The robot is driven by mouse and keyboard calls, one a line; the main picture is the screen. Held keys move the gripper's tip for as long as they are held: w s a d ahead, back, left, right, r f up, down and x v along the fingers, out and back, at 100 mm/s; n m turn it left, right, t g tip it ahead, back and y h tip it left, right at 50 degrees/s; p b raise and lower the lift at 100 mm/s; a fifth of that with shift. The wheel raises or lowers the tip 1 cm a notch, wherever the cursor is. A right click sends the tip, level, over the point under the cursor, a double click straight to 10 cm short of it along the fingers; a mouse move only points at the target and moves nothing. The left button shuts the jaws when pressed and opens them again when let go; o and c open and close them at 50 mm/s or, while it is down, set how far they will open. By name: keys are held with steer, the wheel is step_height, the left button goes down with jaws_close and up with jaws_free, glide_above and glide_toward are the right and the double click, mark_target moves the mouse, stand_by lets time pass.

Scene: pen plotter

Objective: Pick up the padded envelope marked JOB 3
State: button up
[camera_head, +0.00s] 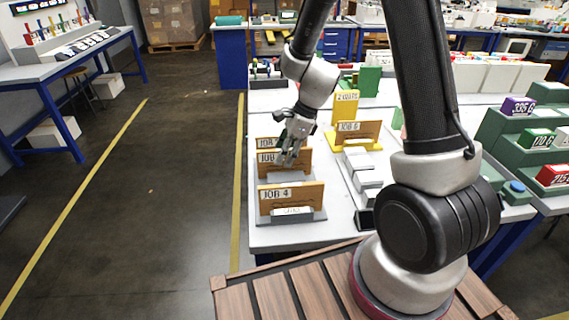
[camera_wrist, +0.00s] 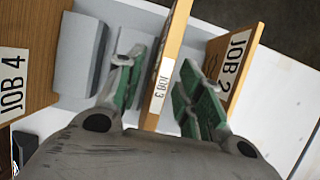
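The padded envelope marked JOB 3 (camera_wrist: 171,48) is tan with a white label and stands on edge in the wrist view. My gripper (camera_wrist: 157,75) is open, with one green-padded finger on each side of it. Gaps show between the fingers and the envelope, and the left gap looks wider. In the head view my gripper (camera_head: 287,156) is over the envelope's upper edge (camera_head: 276,171), and the fingers hide the end of its label.
The JOB 4 envelope (camera_head: 300,190) stands in front, and the JOB 2 envelope (camera_wrist: 228,60) stands close behind. The JOB 6 envelope (camera_head: 369,131) stands to the right. Grey blocks (camera_head: 362,174) lie in a row on the white table (camera_head: 262,236) beside the envelopes.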

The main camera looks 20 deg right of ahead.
jaws_close()
steer(key=shift+r, duration=0.1)
